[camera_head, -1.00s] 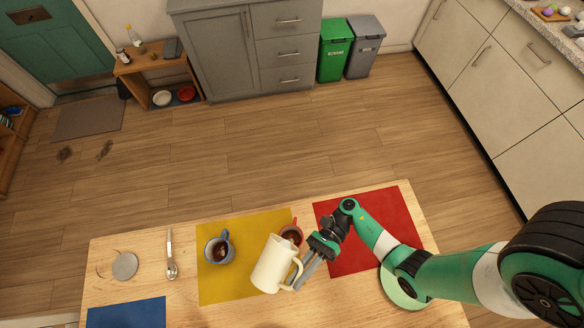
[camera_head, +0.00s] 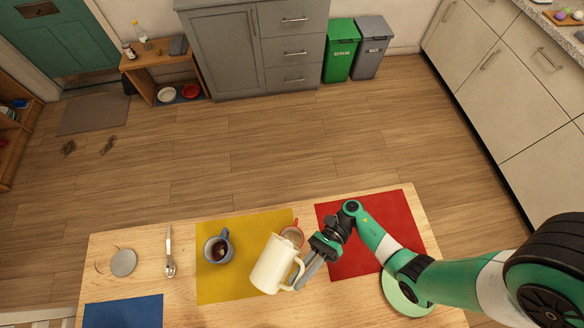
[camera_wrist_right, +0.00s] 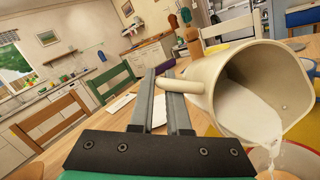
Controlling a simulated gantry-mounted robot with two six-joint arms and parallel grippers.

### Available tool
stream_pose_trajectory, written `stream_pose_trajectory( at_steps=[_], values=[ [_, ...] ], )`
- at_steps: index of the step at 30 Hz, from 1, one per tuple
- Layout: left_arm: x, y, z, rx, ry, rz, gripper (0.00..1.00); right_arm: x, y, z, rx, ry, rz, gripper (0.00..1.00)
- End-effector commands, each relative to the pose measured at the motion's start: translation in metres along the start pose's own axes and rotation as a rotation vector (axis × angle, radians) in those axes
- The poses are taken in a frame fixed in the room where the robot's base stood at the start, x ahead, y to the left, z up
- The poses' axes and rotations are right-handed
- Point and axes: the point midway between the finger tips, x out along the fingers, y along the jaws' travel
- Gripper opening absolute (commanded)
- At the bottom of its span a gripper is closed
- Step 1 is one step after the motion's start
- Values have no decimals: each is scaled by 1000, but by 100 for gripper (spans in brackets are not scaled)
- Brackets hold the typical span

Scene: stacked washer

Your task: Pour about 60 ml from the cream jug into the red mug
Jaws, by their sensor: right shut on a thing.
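The cream jug (camera_head: 274,265) is tilted over the yellow mat, its upper end close to the red mug (camera_head: 298,229). My right gripper (camera_head: 306,272) is shut on the jug's handle; its fingers (camera_wrist_right: 166,100) show at the handle in the right wrist view. There, white liquid lies at the mouth of the tilted jug (camera_wrist_right: 215,85) and a thin stream runs off the lip. The jug hides part of the red mug, whose contents look light brown. My left gripper is out of view.
A blue mug (camera_head: 218,249) with dark liquid stands left of the jug on the yellow mat (camera_head: 225,289). A spoon (camera_head: 169,254) and a round grey disc (camera_head: 123,262) lie further left. A red mat (camera_head: 340,262) and a green plate (camera_head: 398,299) are at the right.

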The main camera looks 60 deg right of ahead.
Motion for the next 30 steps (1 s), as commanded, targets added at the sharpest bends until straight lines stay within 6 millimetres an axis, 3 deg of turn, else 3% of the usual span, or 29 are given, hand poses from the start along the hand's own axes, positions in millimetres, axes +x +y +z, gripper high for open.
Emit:
stream_pose_trajectory(
  at_steps=[30],
  values=[
    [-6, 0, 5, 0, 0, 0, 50, -1, 1, 4, 7, -40, 29, 0]
  ],
)
